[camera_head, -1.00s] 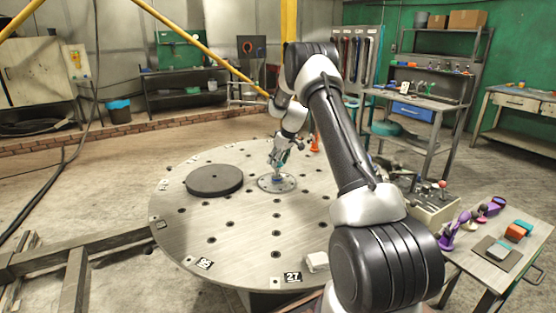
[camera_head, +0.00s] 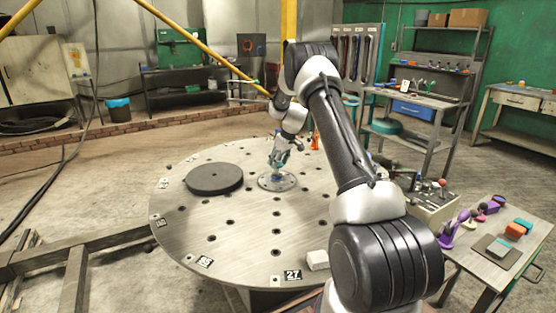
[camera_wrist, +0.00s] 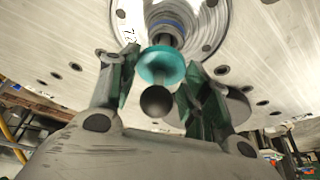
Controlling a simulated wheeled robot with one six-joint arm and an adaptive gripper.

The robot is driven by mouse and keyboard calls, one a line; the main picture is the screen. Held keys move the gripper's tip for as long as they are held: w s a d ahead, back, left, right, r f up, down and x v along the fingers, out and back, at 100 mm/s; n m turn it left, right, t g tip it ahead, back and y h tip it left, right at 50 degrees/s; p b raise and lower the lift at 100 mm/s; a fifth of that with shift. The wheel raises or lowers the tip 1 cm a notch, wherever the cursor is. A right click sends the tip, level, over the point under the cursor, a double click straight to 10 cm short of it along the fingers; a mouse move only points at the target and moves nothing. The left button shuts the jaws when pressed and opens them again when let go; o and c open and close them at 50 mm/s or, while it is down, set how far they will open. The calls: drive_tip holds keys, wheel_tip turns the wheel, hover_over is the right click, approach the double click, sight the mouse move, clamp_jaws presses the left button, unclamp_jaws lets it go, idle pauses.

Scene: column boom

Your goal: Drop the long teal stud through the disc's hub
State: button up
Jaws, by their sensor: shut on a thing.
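The large round grey disc (camera_head: 240,244) lies flat with rows of dark holes. Its hub (camera_head: 290,182) is a round metal flange near the middle. My gripper (camera_head: 278,164) is just above the hub, pointing down. In the wrist view my gripper (camera_wrist: 161,88) has its fingers on either side of the teal stud (camera_wrist: 162,65), which shows a teal collar and a dark ball end. Beyond the collar is a grey shaft with a blue band, in line with the hub (camera_wrist: 207,33). How deep the stud's far end sits in the hub is hidden.
A dark round plate (camera_head: 214,179) lies on the disc left of the hub. A small white block (camera_head: 317,260) is at the disc's front edge. A side table (camera_head: 525,252) with coloured items stands at right.

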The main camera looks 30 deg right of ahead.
sight(280, 164)
drive_tip(key=shift+d+f, duration=0.1)
drive_tip(key=shift+f, duration=1.9)
idle(3.3)
drive_tip(key=o, duration=0.8)
drive_tip(key=shift+c, duration=0.2)
drive_tip(key=shift+r, duration=0.1)
drive_tip(key=shift+r, duration=3.7)
drive_tip(key=o, duration=0.6)
drive_tip(key=shift+c, duration=0.2)
